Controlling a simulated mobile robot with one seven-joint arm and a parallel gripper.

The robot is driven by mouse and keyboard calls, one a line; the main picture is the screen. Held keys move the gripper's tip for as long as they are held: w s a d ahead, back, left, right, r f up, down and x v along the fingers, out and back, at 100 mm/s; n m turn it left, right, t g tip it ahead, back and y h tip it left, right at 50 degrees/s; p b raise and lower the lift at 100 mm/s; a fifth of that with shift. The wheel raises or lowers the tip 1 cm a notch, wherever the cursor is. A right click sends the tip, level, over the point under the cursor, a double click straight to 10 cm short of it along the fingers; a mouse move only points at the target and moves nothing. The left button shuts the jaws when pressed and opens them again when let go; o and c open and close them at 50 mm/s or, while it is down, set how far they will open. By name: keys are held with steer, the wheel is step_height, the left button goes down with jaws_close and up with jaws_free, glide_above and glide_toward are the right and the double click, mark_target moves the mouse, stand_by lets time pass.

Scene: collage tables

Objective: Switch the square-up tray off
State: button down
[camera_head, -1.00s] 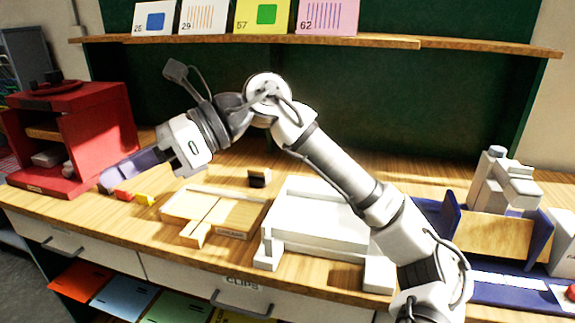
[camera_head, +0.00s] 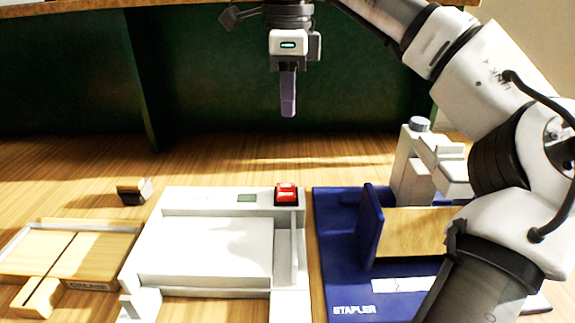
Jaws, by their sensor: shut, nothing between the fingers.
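The white square-up tray (camera_head: 215,285) sits on the wooden table at the middle of the view. A red rocker switch (camera_head: 286,193) in a black frame is at its back right corner, next to a small grey-green display (camera_head: 247,198). A white stack or plate lies in the tray. My gripper (camera_head: 288,112) points down, shut and empty, and appears well above the table behind the switch. It touches nothing. I cannot tell the switch's on or off side from its markings.
A blue stapler station (camera_head: 345,275) stands to the right of the tray, partly behind my arm. A wooden tray (camera_head: 95,257) is at left, with a small dark block (camera_head: 133,190) behind it. A shelf edge (camera_head: 130,4) runs above. The table behind the tray is clear.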

steer(key=shift+s, duration=0.1)
steer(key=b, duration=0.4)
glide_toward(287, 186)
step_height(287, 186, down, 7)
steer(key=shift+r, duration=0.1)
